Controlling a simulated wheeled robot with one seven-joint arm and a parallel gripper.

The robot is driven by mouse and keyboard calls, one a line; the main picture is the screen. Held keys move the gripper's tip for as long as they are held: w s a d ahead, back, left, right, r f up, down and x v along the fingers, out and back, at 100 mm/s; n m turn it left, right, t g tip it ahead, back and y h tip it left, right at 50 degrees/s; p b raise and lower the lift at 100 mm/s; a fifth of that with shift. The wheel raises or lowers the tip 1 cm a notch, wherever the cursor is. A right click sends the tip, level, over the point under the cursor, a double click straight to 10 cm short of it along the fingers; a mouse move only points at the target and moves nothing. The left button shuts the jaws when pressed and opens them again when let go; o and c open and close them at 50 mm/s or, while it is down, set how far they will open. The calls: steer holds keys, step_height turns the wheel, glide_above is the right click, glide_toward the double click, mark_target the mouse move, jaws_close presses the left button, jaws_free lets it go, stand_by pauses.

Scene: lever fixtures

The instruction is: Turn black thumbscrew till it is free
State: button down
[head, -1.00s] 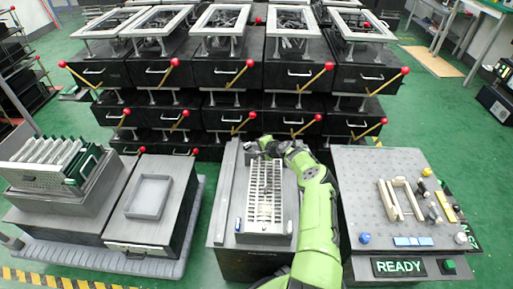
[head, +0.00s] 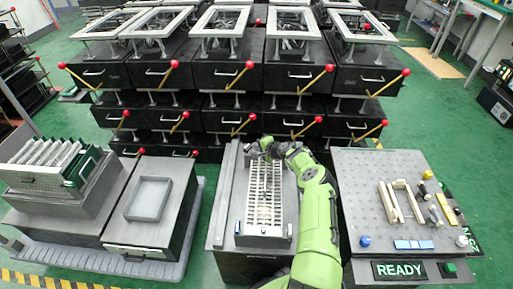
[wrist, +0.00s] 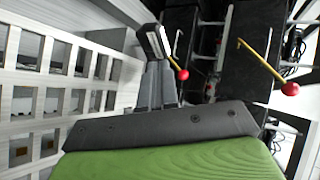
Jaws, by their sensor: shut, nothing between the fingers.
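My gripper (head: 255,149) is at the far end of the pale slotted rack (head: 264,200) on the middle cabinet. In the wrist view its grey fingers (wrist: 155,85) are together, with a dark block with a pale face (wrist: 152,41) at their far end; I cannot tell if this block is a fingertip or a separate part. The rack's slotted side (wrist: 60,85) fills the left of the wrist view. I cannot pick out the black thumbscrew with certainty; it is too small or hidden by my gripper and arm.
A grey pegboard table (head: 360,180) with small parts and a READY sign (head: 399,270) stands to the right. A grey tray (head: 148,198) lies on the left cabinet. Behind the rack are stacked black drawers (head: 235,75) with red-knobbed yellow levers (head: 240,75) sticking out.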

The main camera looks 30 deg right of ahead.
steer(key=shift+w+d, duration=0.45)
steer(key=shift+w, duration=0.2)
steer(key=shift+w+d, duration=0.1)
steer(key=shift+w, duration=0.1)
